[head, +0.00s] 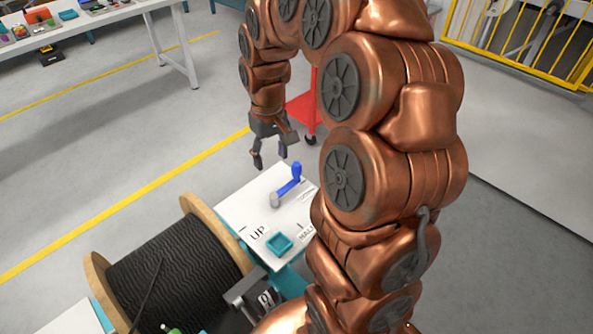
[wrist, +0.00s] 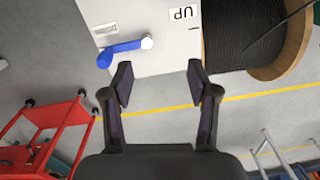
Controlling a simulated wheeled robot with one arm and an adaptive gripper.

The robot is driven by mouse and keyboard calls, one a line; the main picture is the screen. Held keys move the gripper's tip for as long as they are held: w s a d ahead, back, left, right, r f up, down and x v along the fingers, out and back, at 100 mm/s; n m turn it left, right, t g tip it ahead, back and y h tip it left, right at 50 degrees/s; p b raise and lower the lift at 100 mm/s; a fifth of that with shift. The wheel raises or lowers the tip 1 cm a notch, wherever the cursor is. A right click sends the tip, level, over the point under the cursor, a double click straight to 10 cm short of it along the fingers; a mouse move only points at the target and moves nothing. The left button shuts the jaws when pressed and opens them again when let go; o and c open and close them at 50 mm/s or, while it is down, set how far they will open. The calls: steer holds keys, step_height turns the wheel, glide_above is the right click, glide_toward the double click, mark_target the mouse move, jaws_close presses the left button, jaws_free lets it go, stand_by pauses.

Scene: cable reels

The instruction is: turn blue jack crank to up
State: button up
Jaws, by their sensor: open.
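The blue jack crank (head: 289,186) sits on a white panel (head: 240,203) marked with "UP" and another label partly hidden by my arm. The crank's arm runs from a grey hub toward the upper right, with its knob at the far end. In the wrist view the blue crank (wrist: 122,49) lies across the panel (wrist: 165,65), its knob at the left and the "UP" label to the right of the hub. My gripper (head: 269,162) is open and empty, above and beyond the panel's far edge. Its open fingers (wrist: 158,80) also show in the wrist view, apart from the crank.
A large wooden reel of black cable (head: 170,275) stands left of the panel. A small teal tray (head: 280,243) lies on the panel's near part. A red cart (head: 303,110) stands behind my gripper. A white workbench (head: 110,18) with items is at the far left.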

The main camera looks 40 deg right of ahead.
steer(key=m+b, duration=0.1)
steer(key=b, duration=0.2)
glide_above(296, 163)
step_height(296, 163, down, 10)
steer(key=shift+f, duration=0.1)
steer(key=shift+f+p, duration=0.35)
steer(key=shift+f, duration=3.6)
jaws_close()
